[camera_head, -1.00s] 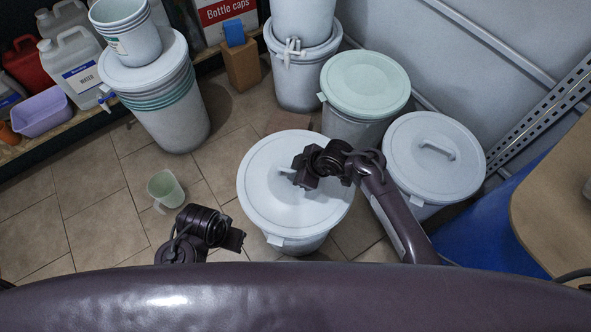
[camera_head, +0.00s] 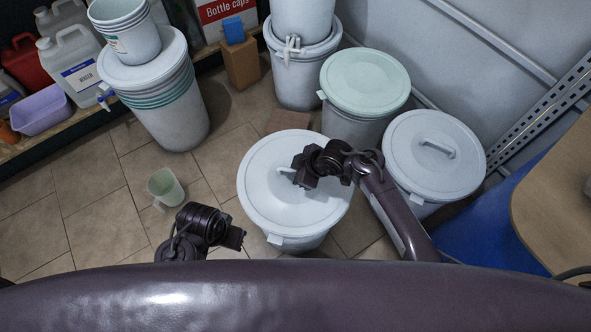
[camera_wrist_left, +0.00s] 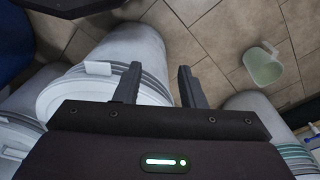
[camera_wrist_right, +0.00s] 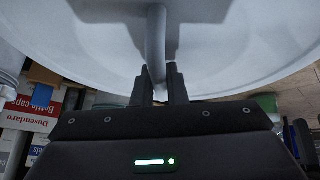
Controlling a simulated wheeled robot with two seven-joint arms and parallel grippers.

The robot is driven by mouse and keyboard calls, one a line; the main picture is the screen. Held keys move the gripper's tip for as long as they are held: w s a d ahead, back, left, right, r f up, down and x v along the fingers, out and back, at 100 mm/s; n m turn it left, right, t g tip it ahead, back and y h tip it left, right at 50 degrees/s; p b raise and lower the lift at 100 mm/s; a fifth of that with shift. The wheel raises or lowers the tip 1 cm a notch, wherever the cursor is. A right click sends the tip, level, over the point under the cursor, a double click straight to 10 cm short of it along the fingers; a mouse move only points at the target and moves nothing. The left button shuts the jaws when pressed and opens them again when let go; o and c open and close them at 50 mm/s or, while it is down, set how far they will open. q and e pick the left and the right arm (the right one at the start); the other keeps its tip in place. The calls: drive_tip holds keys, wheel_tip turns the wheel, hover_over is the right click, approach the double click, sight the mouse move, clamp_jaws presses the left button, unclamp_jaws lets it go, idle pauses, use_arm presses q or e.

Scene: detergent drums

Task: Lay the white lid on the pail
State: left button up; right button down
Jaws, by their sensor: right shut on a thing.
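The white lid (camera_head: 268,200) is a round disc with a raised handle, over the white pail (camera_head: 303,245) in the middle of the head view. My right gripper (camera_head: 299,172) is shut on the handle (camera_wrist_right: 156,40), which stands between its fingers in the right wrist view (camera_wrist_right: 160,84). The lid looks roughly centred on the pail; I cannot tell whether it rests fully on the rim. My left gripper (camera_head: 238,240) is open and empty, left of the pail. Its fingers stand apart in the left wrist view (camera_wrist_left: 158,86), with the pail (camera_wrist_left: 130,45) behind them.
A green-lidded drum (camera_head: 365,85) and a white-lidded drum (camera_head: 433,155) stand behind and right. A pale green jug (camera_head: 165,188) stands on the tiled floor at left. A drum with stacked buckets (camera_head: 165,110) is at back left. Left floor is mostly clear.

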use_arm(q)
drive_tip(key=shift+r, duration=0.15)
use_arm(e)
drive_tip(key=shift+f, duration=0.35)
idle(0.9)
drive_tip(key=c, duration=0.9)
unclamp_jaws()
drive_tip(key=shift+r+p, duration=0.6)
drive_tip(key=shift+p, duration=0.15)
drive_tip(key=shift+r+p, duration=0.85)
drive_tip(key=shift+p, duration=0.1)
drive_tip(key=shift+r+p, duration=0.85)
drive_tip(key=shift+p, duration=0.1)
use_arm(q)
drive_tip(key=s+a+f+p, duration=0.1)
drive_tip(key=s+f, duration=0.3)
drive_tip(key=f, duration=0.5)
drive_tip(key=s+a+f+p, duration=0.1)
drive_tip(key=s+a+f, duration=0.2)
drive_tip(key=f, duration=0.7)
drive_tip(key=shift+s+a+f+n+t, duration=0.25)
drive_tip(key=shift+s+f+n+t, duration=0.05)
drive_tip(key=shift+s+n, duration=0.1)
use_arm(e)
drive_tip(key=shift+r, duration=1.2)
